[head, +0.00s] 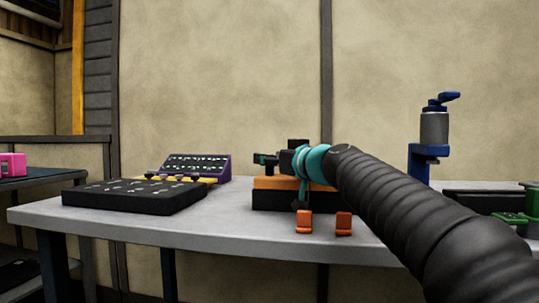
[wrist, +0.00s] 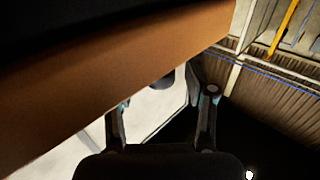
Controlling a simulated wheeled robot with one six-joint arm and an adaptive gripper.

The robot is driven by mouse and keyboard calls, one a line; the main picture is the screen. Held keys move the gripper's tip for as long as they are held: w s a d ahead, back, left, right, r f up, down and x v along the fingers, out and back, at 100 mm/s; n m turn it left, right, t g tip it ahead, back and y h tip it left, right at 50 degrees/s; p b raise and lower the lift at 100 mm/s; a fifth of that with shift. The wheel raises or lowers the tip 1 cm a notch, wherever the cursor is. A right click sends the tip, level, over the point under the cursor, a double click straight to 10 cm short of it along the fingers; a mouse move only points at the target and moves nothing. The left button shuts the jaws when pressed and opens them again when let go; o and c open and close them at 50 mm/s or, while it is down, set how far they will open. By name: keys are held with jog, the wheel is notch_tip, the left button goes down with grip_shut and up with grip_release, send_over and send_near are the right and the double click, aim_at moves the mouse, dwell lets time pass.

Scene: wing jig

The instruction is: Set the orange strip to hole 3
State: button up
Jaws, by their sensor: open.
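An orange band (head: 268,183), seemingly the orange strip, lies along the top of a black block (head: 285,202) on the grey table. My arm partly hides its right part. My gripper (head: 263,159) is just above it in the head view, beside my teal wrist. In the wrist view my gripper (wrist: 163,98) is open, its fingers apart. A large orange-brown surface (wrist: 90,95) fills the upper left there, very close; I cannot tell for sure that it is the same band. No numbered hole can be made out in either view.
A black board with small parts (head: 130,197) is at the left of the table (head: 230,215), before a purple rack (head: 197,166). Two orange blocks (head: 303,222) (head: 343,222) sit by the front edge. A blue clamp-like stand (head: 432,140) and green parts (head: 515,213) are at right.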

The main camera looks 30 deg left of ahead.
jog(key=shift+w+a, duration=0.2)
jog(key=shift+a, duration=0.3)
grip_shut()
